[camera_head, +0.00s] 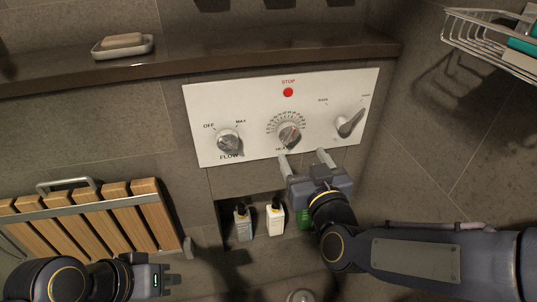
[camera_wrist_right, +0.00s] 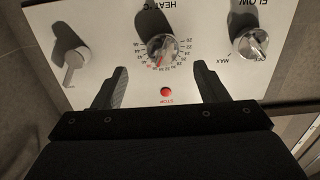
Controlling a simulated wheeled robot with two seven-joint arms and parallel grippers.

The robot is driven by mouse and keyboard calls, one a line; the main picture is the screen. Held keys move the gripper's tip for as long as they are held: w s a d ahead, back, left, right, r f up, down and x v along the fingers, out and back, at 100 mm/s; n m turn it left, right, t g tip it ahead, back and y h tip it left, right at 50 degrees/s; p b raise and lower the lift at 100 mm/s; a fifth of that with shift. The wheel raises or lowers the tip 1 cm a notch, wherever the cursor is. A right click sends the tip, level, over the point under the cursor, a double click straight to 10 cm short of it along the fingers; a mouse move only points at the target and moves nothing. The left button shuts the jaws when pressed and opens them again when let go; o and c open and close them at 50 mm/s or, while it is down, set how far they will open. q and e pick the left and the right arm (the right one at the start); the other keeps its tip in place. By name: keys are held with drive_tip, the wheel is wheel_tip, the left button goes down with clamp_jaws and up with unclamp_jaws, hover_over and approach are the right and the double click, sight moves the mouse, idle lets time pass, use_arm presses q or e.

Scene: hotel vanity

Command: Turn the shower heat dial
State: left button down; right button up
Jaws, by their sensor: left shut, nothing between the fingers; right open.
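The heat dial (camera_head: 289,135) is a round silver knob with a red pointer and a ring of numbers, in the middle of a white control panel (camera_head: 255,90). It also shows in the right wrist view (camera_wrist_right: 163,48). My right gripper (camera_head: 304,160) is open, its two fingers pointing at the panel just below the heat dial. In the right wrist view the dial lies beyond and between the fingertips, with nothing in the grip. My left gripper (camera_head: 170,280) is shut and empty at the lower left, far from the panel.
The panel also has a flow knob (camera_head: 228,140), a lever (camera_head: 350,123) and a red stop button (camera_head: 288,92). A ledge with a soap dish (camera_head: 123,47) runs above. Bottles (camera_head: 275,217) stand in a niche below. A slatted wooden seat (camera_head: 90,222) is at left, a wire basket (camera_head: 490,40) at upper right.

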sight(291, 139)
drive_tip(key=b+x, duration=0.1)
drive_tip(key=x, duration=0.7)
drive_tip(key=shift+a, duration=0.25)
drive_tip(key=c, duration=1)
